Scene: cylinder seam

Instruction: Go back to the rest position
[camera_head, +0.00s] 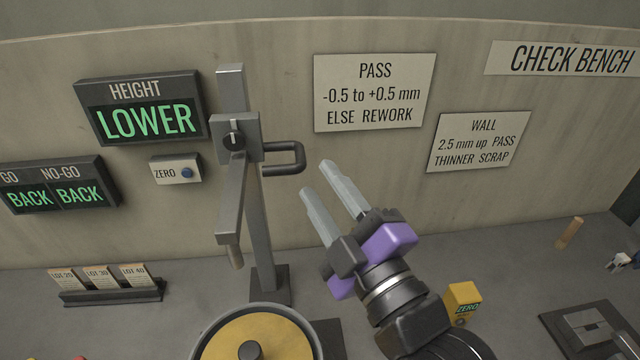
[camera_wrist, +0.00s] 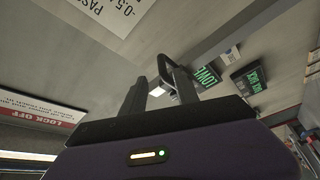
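My gripper (camera_head: 315,178) is raised over the bench in the middle of the head view, its two pale fingers pointing up and left. The fingers are parallel with a gap between them, and nothing is held. The dark looped handle (camera_head: 300,158) of the height gauge is just left of the fingertips. In the wrist view, the two fingers (camera_wrist: 161,92) are apart, and the handle (camera_wrist: 165,66) shows beyond their tips; no grip on it is visible.
The height gauge column (camera_head: 258,225) stands left of my gripper, with a round yellow-topped plate (camera_head: 285,335) in front. The display (camera_head: 145,120) reads LOWER. A yellow ZERO block (camera_head: 462,299) stands right of my arm. A card rack (camera_head: 110,290) is at left, a dark fixture (camera_head: 555,325) at right.

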